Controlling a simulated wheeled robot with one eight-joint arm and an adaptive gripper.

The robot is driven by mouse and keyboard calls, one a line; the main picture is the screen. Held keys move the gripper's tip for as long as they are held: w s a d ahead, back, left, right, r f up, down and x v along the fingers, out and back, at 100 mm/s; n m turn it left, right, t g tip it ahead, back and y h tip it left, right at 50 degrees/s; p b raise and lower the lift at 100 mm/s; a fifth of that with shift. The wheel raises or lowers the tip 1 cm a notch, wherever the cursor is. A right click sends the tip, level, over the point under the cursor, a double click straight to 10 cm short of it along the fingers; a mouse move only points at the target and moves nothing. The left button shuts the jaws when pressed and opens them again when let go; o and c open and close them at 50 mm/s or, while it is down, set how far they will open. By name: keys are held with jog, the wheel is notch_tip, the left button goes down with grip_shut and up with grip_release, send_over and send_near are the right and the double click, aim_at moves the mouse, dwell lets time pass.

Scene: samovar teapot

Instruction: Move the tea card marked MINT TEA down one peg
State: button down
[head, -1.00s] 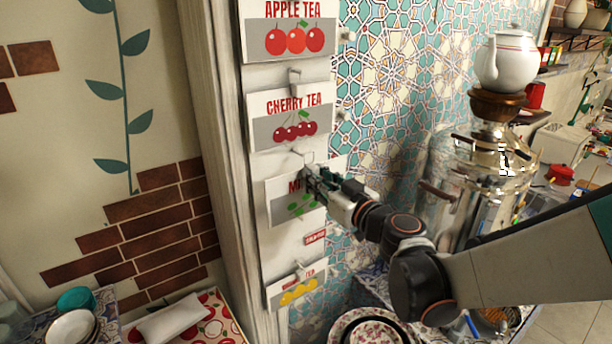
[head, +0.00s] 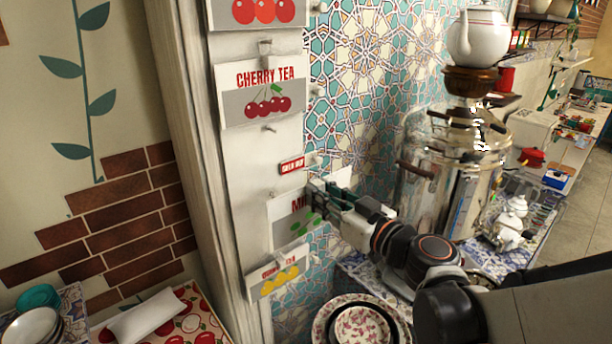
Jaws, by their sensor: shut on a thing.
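The mint card (head: 284,234) is white with a grey panel, green leaves and red letters starting "MI". It is on the white post, below a small red sold-out label (head: 292,165). My gripper (head: 322,196) is shut on its upper right part and hides the rest of its name. A peg (head: 273,194) shows by the card's top left edge; I cannot tell whether the card hangs on it. A bare peg (head: 268,128) sticks out under the cherry tea card (head: 262,95). A card with yellow fruit (head: 275,278) hangs close below the mint card.
A metal samovar (head: 440,180) with a white teapot (head: 478,38) stands to the right of my gripper. Flowered plates (head: 362,325) lie below it. Tiled wall is behind.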

aim_at(302, 231)
jog(key=w+a+f+b, duration=0.1)
jog(key=f+b, duration=0.2)
jog(key=f, duration=0.1)
jog(key=w+a+f+b, duration=0.1)
jog(key=w+f+b, duration=0.1)
jog(key=f+b, duration=0.2)
jog(key=w+a+f+b, duration=0.2)
jog(key=f+b, duration=0.1)
jog(key=f, duration=0.2)
jog(key=shift+w+f, duration=0.1)
jog(key=shift+w, duration=0.1)
jog(key=f+b+x, duration=0.1)
jog(key=b+x, duration=0.1)
jog(key=x, duration=0.6)
jog(key=shift+f, duration=0.25)
jog(key=shift+w+a, duration=0.1)
jog(key=shift+a, duration=0.05)
dwell(0.5)
jog(key=c, duration=1.4)
grip_release()
jog(key=shift+o, duration=0.2)
